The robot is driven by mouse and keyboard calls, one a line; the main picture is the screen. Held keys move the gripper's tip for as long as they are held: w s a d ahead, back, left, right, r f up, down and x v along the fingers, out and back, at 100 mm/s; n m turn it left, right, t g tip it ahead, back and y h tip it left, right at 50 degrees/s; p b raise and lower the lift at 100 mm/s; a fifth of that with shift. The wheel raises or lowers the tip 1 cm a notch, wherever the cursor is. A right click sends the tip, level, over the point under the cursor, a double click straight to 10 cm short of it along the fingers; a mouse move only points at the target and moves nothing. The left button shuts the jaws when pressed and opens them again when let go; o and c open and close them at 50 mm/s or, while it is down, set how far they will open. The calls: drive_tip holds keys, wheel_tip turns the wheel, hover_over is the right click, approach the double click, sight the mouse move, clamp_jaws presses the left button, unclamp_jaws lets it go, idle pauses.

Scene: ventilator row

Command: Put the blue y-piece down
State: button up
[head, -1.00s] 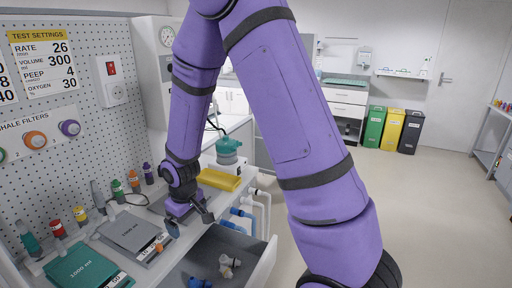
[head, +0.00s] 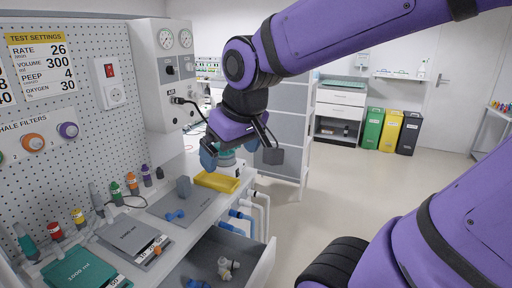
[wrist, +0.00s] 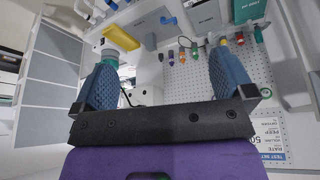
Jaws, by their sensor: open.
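A small blue y-piece (head: 175,215) lies on the grey mat (head: 205,214) on the bench, beside an upright grey block. It also shows in the wrist view (wrist: 168,20) near the top edge, apart from the fingers. My gripper (head: 240,156) is open and empty, raised above and to the right of the y-piece, in front of the wall unit. Its two blue ribbed fingers (wrist: 160,82) stand wide apart in the wrist view, with nothing between them.
A yellow tray (head: 217,181) lies beside the mat, with a teal-topped device behind it. An open drawer (head: 262,272) below holds a whitish fitting (head: 228,267) and a blue piece (head: 198,284). Coloured filters, a grey board (head: 130,236) and a teal board (head: 82,270) fill the bench's left.

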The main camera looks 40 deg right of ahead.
drive_tip(key=s+r, duration=0.2)
drive_tip(key=s, duration=0.4)
drive_tip(key=shift+s+d+r+m+t, duration=0.2)
drive_tip(key=shift+s+r+m+t, duration=0.1)
drive_tip(key=shift+s+t, duration=0.1)
